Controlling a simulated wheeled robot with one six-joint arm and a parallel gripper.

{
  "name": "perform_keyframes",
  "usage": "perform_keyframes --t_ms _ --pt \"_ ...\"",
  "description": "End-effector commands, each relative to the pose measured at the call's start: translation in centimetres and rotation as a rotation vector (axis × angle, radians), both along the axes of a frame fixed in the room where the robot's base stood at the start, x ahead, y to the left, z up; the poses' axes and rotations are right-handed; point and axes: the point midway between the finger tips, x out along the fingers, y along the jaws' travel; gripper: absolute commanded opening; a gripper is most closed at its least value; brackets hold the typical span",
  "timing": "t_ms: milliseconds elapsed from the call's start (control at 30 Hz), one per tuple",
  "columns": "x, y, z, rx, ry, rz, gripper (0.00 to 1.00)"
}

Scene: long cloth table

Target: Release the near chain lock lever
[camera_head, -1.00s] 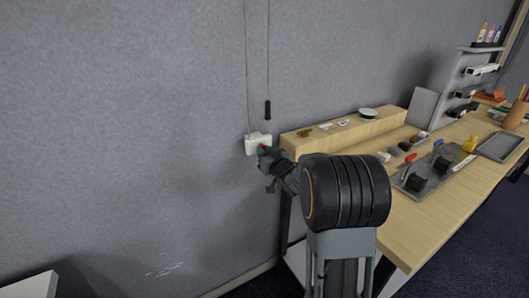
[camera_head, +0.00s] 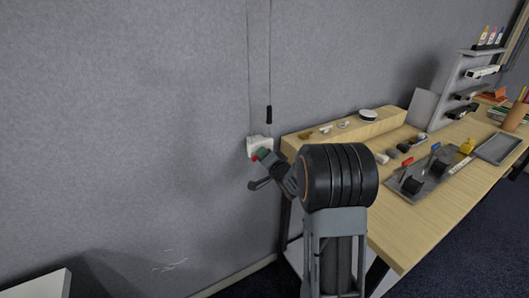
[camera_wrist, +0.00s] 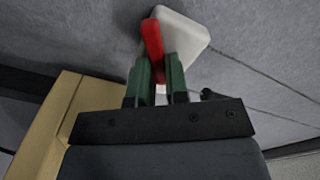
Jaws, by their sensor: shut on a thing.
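The white chain lock box (camera_head: 257,142) is on the grey wall, at the left end of the table. Its red lever (camera_wrist: 152,42) stands out from the white box (camera_wrist: 186,28) in the wrist view. My gripper (camera_wrist: 159,72) has green fingers, one on each side of the red lever, and is shut on it. The lever's far end lies beyond the fingertips, against the box. In the head view my gripper (camera_head: 262,155) is at the box's lower side, with a little red showing.
Two thin cords run up the wall above the box, one with a black pull (camera_head: 268,114). The wooden table (camera_head: 425,225) with a raised shelf (camera_head: 350,129) stands at the right, with a grey tray (camera_head: 432,180) and small items on it. The wall at left is clear.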

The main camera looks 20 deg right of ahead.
Motion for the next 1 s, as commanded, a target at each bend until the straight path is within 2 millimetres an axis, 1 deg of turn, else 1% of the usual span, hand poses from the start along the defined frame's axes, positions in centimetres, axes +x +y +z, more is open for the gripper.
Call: perform_keyframes --t_ms 200,500,733,1000 --pt "-0.03 0.08 0.33 0.178 0.023 0.0 0.0" --pt "-0.03 0.13 0.38 0.356 0.042 -0.001 0.0" --pt "-0.03 0.14 0.4 0.425 0.049 -0.001 0.0" --pt "-0.03 0.14 0.36 0.449 0.052 -0.001 0.0"
